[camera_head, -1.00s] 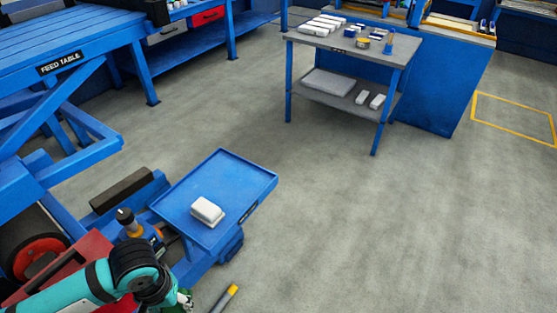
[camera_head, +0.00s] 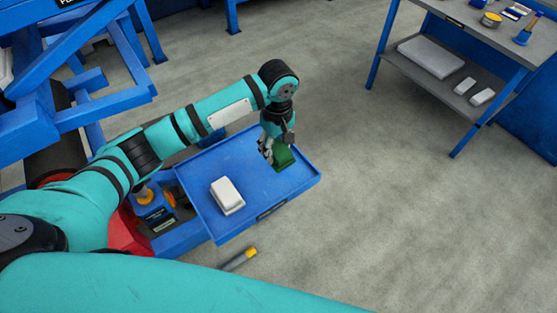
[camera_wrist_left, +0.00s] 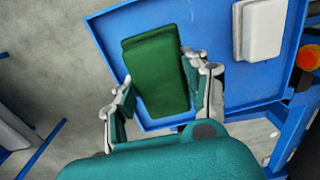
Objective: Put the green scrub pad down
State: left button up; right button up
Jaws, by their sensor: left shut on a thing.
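The green scrub pad (camera_head: 284,157) is in my left gripper (camera_head: 268,152), over the right part of the blue tray (camera_head: 222,170) in the head view. In the left wrist view the pad (camera_wrist_left: 157,72) lies between the two fingers of the left gripper (camera_wrist_left: 160,95), which are shut on it. Whether the pad touches the tray surface I cannot tell. A white block (camera_head: 227,195) sits on the tray, left of the pad and apart from it. My right gripper is not in view.
A workbench (camera_head: 470,40) with a lower shelf holding white blocks (camera_head: 430,57) stands at the upper right. A yellow-tipped rod (camera_head: 239,259) is below the tray. The tray between the white block and pad is bare.

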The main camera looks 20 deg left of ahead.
aim_at(277, 147)
pick_arm(q)
notch_tip(277, 147, down, 4)
jog(key=shift+s+r, duration=0.15)
jog(key=shift+r, duration=0.1)
jog(key=shift+f, duration=1.9)
jog(key=shift+f+p, duration=0.1)
jog(key=shift+p, duration=0.2)
jog(key=o, duration=1.2)
jog(key=r, duration=1.2)
jog(key=shift+w+r+b, duration=0.15)
jog(key=shift+w+b, duration=0.05)
jog(key=shift+b, duration=0.2)
